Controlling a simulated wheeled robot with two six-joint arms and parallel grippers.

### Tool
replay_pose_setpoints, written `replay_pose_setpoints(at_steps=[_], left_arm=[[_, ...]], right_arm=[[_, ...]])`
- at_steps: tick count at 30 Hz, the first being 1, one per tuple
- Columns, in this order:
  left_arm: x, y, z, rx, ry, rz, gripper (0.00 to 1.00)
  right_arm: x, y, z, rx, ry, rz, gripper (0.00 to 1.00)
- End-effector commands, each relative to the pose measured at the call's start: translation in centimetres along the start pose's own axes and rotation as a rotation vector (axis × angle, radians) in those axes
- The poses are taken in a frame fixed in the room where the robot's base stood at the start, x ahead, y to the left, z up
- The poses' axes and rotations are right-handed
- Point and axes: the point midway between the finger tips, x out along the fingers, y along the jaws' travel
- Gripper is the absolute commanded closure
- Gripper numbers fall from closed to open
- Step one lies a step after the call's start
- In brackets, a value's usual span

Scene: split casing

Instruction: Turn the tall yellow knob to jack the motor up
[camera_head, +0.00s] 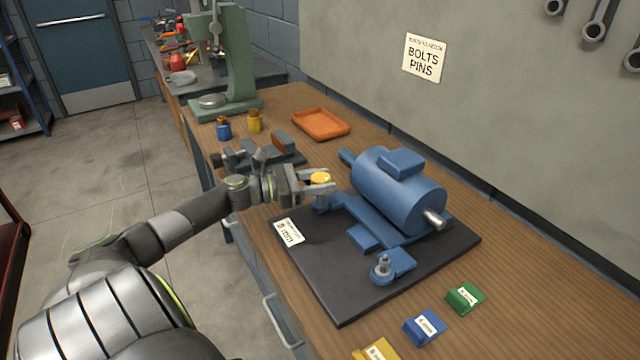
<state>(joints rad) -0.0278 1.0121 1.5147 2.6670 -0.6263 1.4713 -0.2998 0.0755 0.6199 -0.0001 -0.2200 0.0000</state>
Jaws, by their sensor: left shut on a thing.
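The blue motor (392,190) with its metal shaft rests on a blue mount on a dark base plate (345,290). The yellow knob (320,178) stands at the left end of the mount. My left gripper (318,187) reaches it from the left and is shut on it, with a finger on each side. The fingers hide part of the knob and its stem. A blue foot with a metal bolt (381,265) sits at the front of the plate. My right gripper is not in view.
Blue (424,327), green (466,298) and yellow (375,350) labelled blocks lie at the front of the bench. An orange tray (321,124), a vise (260,158) and a green press (235,60) stand further back. A wall runs along the right.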

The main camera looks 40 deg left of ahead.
Motion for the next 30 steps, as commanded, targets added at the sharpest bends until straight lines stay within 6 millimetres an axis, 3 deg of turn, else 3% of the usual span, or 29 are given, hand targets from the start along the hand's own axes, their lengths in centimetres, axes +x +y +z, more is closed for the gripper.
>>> replay_pose_setpoints(at_steps=[15,30], left_arm=[[0.1,0.1,-1.0,0.001,0.002,-0.473,0.79],[-0.1,-0.2,-0.5,-0.001,0.007,-0.527,0.79]], right_arm=[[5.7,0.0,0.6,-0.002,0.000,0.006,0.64],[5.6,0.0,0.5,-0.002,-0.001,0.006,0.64]])
